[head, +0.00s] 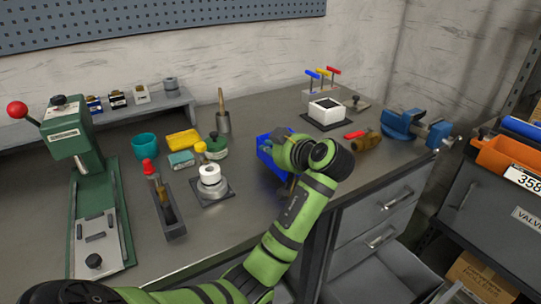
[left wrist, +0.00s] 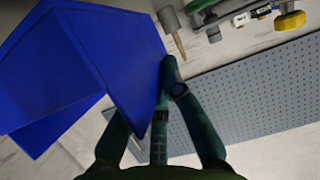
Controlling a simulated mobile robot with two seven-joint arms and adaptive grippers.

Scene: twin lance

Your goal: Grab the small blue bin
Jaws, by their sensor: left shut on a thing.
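The small blue bin (head: 266,147) is at the middle of the workbench in the head view, partly hidden behind my left wrist. In the left wrist view the bin (left wrist: 75,65) fills the upper left, tilted in the picture. My left gripper (left wrist: 163,90) is shut on the bin's wall, with its dark fingers against the near corner. In the head view my wrist hides the fingertips. I cannot tell whether the bin touches the bench. My right gripper is in neither view.
A white-topped box (head: 327,111), a brass piece (head: 367,141) and a blue vise (head: 415,127) are to the right. A green press (head: 85,165) stands far left.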

